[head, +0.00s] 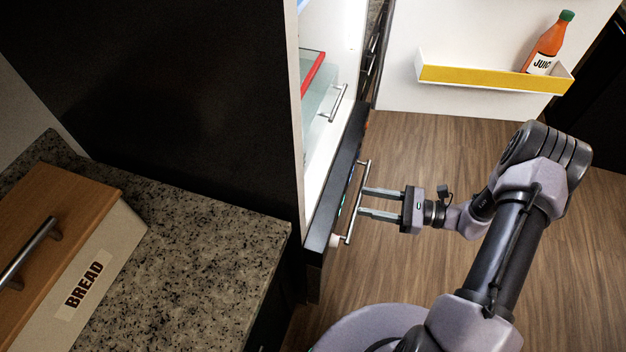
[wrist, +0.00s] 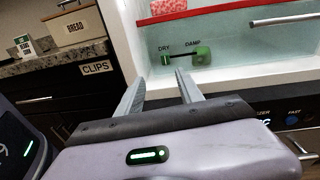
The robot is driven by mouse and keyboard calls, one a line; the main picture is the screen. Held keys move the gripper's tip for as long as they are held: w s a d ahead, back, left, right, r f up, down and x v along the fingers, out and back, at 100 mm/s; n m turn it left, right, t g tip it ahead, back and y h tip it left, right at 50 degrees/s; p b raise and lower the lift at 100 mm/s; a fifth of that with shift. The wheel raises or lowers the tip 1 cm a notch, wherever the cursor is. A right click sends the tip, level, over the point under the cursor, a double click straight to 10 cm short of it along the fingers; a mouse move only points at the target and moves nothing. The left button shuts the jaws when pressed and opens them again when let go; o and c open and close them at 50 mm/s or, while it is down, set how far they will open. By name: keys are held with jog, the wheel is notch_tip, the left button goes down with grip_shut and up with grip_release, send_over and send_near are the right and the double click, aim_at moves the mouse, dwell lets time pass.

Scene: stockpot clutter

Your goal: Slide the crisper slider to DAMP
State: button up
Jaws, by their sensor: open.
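The crisper slider shows in the wrist view as a dark horizontal track (wrist: 183,56) on a pale glassy drawer front, labelled DRY at left and DAMP at right. A larger green block (wrist: 201,56) sits below DAMP and a smaller green piece (wrist: 166,60) below DRY. I cannot tell for certain which one is the sliding knob. My gripper (head: 363,202) is open and empty, its fingertips close to a long bar handle in the head view. In the wrist view the fingers (wrist: 154,82) point toward the slider panel, apart from it. The slider markings are not visible in the head view.
The fridge stands open, with a bar handle (head: 355,203) on its lower dark front and a drawer handle (head: 337,103) inside. The door shelf (head: 480,77) holds a juice bottle (head: 548,45). A granite counter (head: 190,255) with a bread box (head: 62,250) is at left. Floor is clear at right.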

jog(key=shift+m+t, duration=0.6)
jog(key=b+x, duration=0.1)
jog(key=x, duration=0.4)
jog(key=f+b+x, duration=0.1)
jog(key=x, duration=0.5)
jog(key=b+x, duration=0.1)
jog(key=x, duration=0.5)
jog(key=shift+f, duration=0.3)
grip_shut()
